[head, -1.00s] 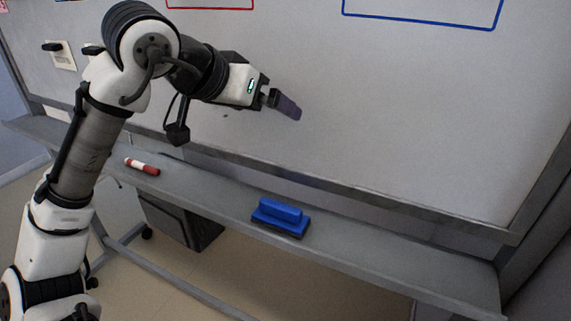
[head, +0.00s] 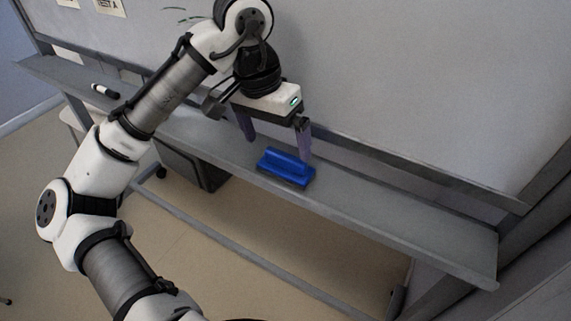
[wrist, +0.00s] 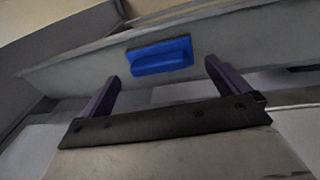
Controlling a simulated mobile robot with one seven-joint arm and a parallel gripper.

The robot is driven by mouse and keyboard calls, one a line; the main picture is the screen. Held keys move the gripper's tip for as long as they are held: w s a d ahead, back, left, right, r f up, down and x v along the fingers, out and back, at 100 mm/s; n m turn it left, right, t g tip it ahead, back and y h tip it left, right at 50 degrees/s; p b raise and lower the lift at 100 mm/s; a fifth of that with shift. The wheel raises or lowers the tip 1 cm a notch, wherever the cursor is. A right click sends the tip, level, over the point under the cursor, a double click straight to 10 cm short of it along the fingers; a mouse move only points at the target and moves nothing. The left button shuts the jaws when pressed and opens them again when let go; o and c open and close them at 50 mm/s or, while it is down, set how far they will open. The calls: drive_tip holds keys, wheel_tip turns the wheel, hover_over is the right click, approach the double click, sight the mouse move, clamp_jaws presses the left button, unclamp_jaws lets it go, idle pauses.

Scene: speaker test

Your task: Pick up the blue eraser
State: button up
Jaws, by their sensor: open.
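The blue eraser (head: 286,166) lies on the grey tray under the whiteboard, with a blue handle block on top and a dark underside. It also shows in the wrist view (wrist: 160,56), ahead of and between my fingers. My gripper (head: 277,150) points down, just above and behind the eraser in the head view. Its two purple fingers are spread wide with nothing between them. In the wrist view my gripper (wrist: 160,75) is open, and the eraser is narrower than the gap. I cannot tell whether a finger touches the eraser.
The grey tray (head: 400,217) runs along the foot of the whiteboard (head: 420,90) and is clear to the right of the eraser. A marker (head: 105,91) lies on the tray at the left. The board's lower frame edge runs close behind my gripper.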

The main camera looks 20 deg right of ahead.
sight(281, 154)
drive_tip(key=shift+d+f+p, duration=0.15)
drive_tip(key=shift+d+f, duration=0.05)
drive_tip(key=shift+f, duration=0.65)
drive_tip(key=shift+d+f+p, duration=0.2)
drive_tip(key=shift+d+f, duration=0.05)
drive_tip(key=shift+f, duration=0.65)
drive_tip(key=shift+d+f+p, duration=0.15)
drive_tip(key=shift+d+f, duration=0.05)
drive_tip(key=shift+f, duration=0.65)
drive_tip(key=c, duration=0.6)
